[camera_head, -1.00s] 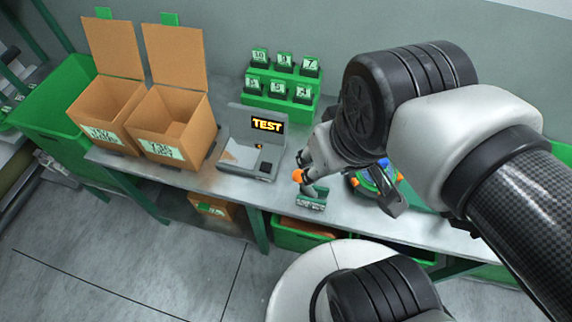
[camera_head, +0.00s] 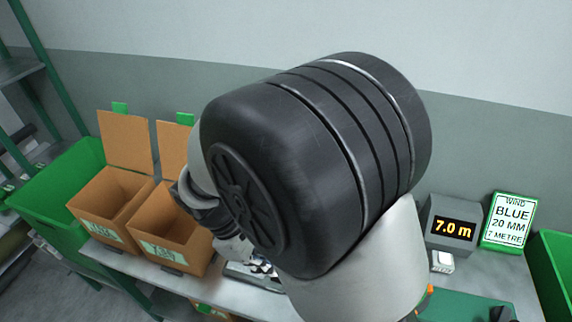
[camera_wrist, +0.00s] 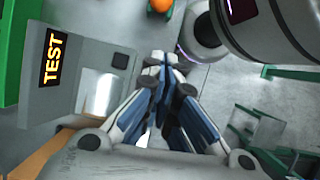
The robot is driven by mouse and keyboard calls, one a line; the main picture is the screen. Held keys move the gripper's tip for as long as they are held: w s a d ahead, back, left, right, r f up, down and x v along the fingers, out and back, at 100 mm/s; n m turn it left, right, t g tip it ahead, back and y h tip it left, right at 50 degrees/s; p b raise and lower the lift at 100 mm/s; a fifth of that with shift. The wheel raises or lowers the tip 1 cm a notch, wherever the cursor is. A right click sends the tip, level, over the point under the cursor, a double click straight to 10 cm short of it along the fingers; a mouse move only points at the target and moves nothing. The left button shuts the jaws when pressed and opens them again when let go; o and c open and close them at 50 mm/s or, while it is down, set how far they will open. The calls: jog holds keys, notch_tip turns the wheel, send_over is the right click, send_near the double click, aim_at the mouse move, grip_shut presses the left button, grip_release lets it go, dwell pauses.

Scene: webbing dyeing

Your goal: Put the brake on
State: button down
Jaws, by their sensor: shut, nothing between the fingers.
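The brake lever's orange ball knob (camera_wrist: 160,6) shows at the top edge of the wrist view. Its handle and base are out of that view, so I cannot tell the lever's position. My gripper (camera_wrist: 163,68) is shut and empty, with its fingertips apart from the knob. In the head view my arm hides the brake and most of the gripper.
The grey test unit with its TEST display (camera_wrist: 53,58) is left of my gripper. Two open cardboard boxes (camera_head: 115,205) stand at the bench's left. A 7.0 m display (camera_head: 453,229) and a BLUE 20 MM sign (camera_head: 509,222) stand at the right.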

jog(key=shift+n+h, duration=0.5)
jog(key=shift+n, duration=0.4)
jog(key=f, duration=0.1)
jog(key=a+f, duration=0.1)
jog(key=f, duration=0.2)
jog(key=shift+w+a, duration=0.3)
jog(key=shift+w, duration=0.05)
jog(key=s+d+f+b, duration=0.2)
jog(key=d+f+b, duration=0.2)
jog(key=d+f, duration=0.3)
jog(key=shift+d+f+b, duration=0.35)
jog(key=shift+d+f, duration=0.05)
jog(key=shift+d, duration=0.3)
jog(key=shift+w, duration=0.1)
